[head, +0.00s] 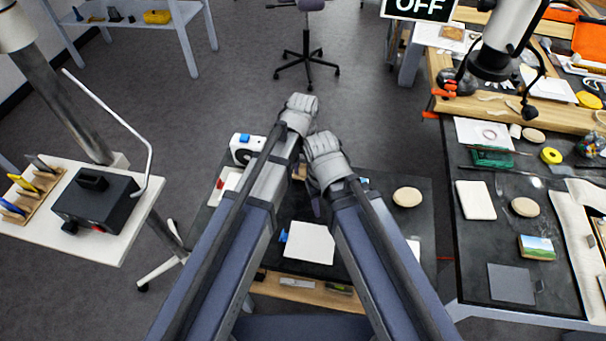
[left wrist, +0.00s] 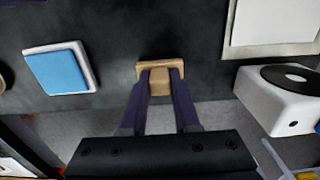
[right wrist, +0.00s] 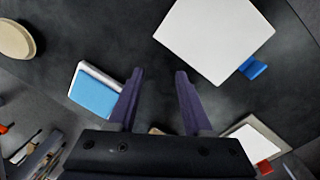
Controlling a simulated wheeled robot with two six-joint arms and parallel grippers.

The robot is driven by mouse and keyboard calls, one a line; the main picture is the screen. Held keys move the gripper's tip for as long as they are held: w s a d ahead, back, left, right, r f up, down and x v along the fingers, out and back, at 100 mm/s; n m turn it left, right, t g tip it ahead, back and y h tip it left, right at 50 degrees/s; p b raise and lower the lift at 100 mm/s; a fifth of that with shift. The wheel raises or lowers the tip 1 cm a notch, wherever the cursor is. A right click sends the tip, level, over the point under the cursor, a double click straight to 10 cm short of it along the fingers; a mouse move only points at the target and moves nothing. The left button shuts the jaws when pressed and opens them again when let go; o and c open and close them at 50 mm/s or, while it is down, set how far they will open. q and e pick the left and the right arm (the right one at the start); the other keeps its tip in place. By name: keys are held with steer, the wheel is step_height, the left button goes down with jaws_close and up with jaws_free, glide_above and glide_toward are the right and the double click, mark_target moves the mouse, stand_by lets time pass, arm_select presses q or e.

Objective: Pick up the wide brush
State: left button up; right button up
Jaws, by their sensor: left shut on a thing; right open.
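A tan wooden piece, which looks like the wide brush (left wrist: 148,66), is between the fingers of my left gripper (left wrist: 162,74) in the left wrist view. A broad bar shows at the fingertips and a narrower part runs back between them; I cannot tell if it touches the table. My left gripper is shut on it. A small tan patch beside my arms in the head view (head: 300,172) may be the same piece. My right gripper (right wrist: 158,75) is open, with nothing between its fingertips. In the head view my wrists hide both sets of fingertips.
The dark table (head: 395,222) holds a blue-topped white block (right wrist: 93,95), a white sheet (head: 309,243), a round tan disc (head: 407,197) and a white device with a black disc (left wrist: 285,95). A cluttered bench (head: 512,270) stands to the right. A black box (head: 95,203) sits on a left stand.

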mark_target(303, 165)
arm_select(q)
jaws_close()
step_height(303, 165, up, 10)
steer(key=p, duration=1)
arm_select(e)
step_height(303, 165, up, 10)
arm_select(q)
steer(key=shift+o, duration=1.4)
jaws_free()
jaws_close()
